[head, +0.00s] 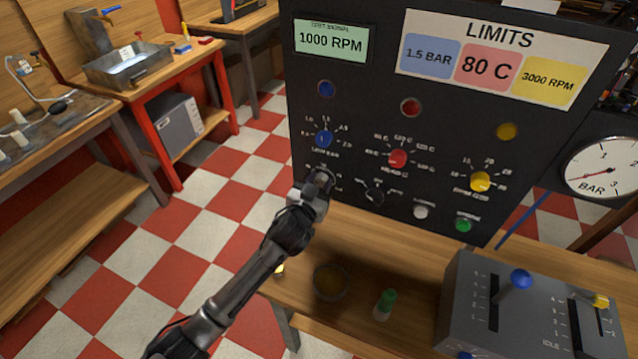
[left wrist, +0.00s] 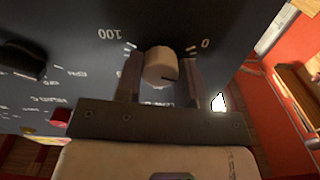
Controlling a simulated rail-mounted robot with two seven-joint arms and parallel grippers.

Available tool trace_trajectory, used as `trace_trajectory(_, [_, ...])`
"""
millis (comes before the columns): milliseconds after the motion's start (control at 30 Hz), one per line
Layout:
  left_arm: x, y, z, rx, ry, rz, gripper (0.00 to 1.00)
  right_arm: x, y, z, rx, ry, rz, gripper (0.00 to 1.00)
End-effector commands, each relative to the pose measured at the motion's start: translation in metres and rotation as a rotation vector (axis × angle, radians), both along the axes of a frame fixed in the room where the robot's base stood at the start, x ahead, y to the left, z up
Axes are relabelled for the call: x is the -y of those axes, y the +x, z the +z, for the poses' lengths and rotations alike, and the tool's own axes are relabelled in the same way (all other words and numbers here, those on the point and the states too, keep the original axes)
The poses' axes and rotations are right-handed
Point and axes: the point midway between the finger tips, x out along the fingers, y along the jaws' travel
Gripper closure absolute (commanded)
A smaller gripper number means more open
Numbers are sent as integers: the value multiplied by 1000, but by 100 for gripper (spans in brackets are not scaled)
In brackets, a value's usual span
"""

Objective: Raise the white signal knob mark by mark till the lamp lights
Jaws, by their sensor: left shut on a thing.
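The white signal knob (left wrist: 160,66) sits on the black panel (head: 350,140), with scale marks reading 100 on one side and 0 on the other in the left wrist view. My left gripper (head: 320,181) is at the panel's lower left. In the left wrist view the left gripper (left wrist: 161,80) has a finger on each side of the knob and is shut on it. In the head view the gripper hides the knob. A blue lamp (head: 326,88), a red lamp (head: 410,106) and a yellow lamp (head: 507,131) look dark. My right gripper is out of view.
Blue (head: 323,139), red (head: 397,158), yellow (head: 480,181) and black (head: 374,195) knobs share the panel, with white (head: 420,212) and green (head: 463,225) buttons. A grey lever box (head: 470,300) stands at front right. A green-capped bottle (head: 385,304) stands on the bench below.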

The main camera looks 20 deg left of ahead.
Motion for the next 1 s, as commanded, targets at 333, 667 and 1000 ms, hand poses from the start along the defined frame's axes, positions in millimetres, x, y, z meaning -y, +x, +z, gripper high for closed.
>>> trace_trajectory(333, [0,0,3,1,46,0,88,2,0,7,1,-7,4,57])
trace_trajectory(667, [1,0,2,20,377,0,88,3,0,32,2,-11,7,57])
trace_trajectory(1000, [1,0,0,24,417,0,88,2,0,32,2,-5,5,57])
